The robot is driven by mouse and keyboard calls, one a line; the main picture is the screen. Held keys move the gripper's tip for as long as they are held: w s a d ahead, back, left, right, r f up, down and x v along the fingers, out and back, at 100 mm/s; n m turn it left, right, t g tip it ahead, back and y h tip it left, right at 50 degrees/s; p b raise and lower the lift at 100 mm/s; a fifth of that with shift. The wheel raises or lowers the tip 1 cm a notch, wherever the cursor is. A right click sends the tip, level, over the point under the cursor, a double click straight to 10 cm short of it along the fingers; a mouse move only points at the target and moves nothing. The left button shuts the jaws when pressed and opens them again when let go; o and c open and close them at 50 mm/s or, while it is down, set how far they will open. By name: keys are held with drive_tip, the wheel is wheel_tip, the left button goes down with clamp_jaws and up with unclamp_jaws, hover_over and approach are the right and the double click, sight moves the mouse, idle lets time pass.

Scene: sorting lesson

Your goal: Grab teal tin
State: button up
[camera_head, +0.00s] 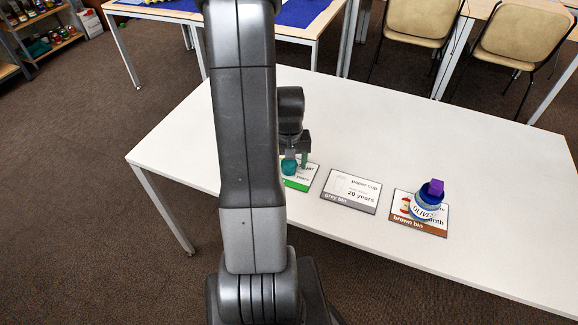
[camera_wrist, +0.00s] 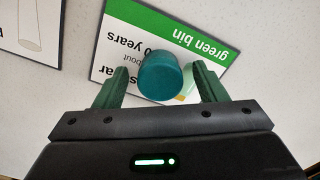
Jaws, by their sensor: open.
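The teal tin (camera_wrist: 161,78) stands on the green bin card (camera_wrist: 205,28) in the wrist view. In the head view the teal tin (camera_head: 289,167) shows just right of my arm, on the green bin card (camera_head: 297,184), which my arm partly hides. My gripper (camera_wrist: 158,82) is open, with one green finger on each side of the tin. In the head view my gripper (camera_head: 297,160) is low over the card. I cannot tell its exact height.
A grey bin card (camera_head: 350,191) lies to the right on the white table (camera_head: 440,150). The table's back and right are clear.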

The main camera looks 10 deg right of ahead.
drive_tip(key=shift+c, duration=0.3)
drive_tip(key=c, duration=1)
